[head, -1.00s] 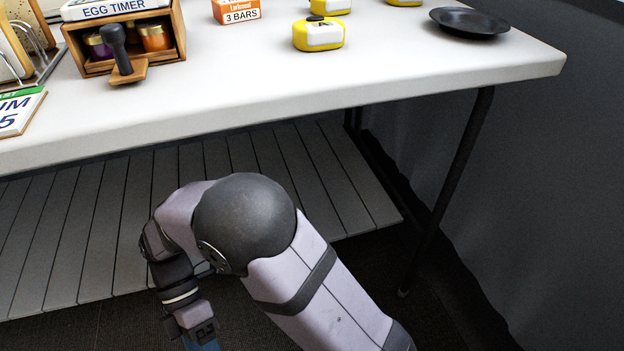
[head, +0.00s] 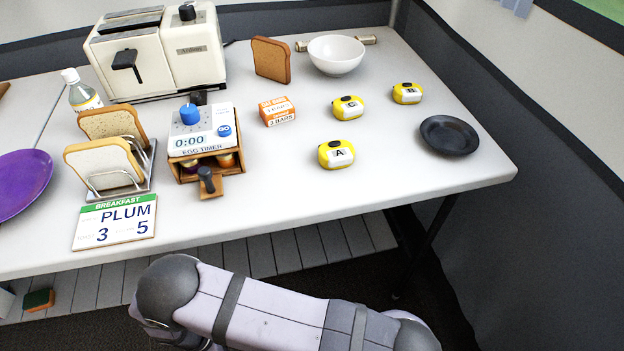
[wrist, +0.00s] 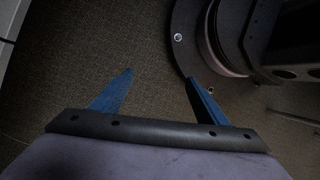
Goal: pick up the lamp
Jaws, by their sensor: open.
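I cannot make out a thing that is plainly a lamp in any view. In the head view, small yellow rounded blocks with white lettered faces stand on the table: block A (head: 336,154), block C (head: 348,107) and block B (head: 407,93). I cannot tell what they are. My gripper (wrist: 160,77) shows in the wrist view with its two blue fingers spread apart and nothing between them. It hangs over the dark floor, away from everything on the table. In the head view it is hidden or out of frame.
The white table (head: 400,180) holds a toaster (head: 165,50), egg timer (head: 200,130), toast rack (head: 118,190), orange soap-bar box (head: 277,111), bread slice (head: 271,60), white bowl (head: 336,54), black plate (head: 449,135), purple plate (head: 20,182) and breakfast card (head: 115,222). The right front table corner is clear.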

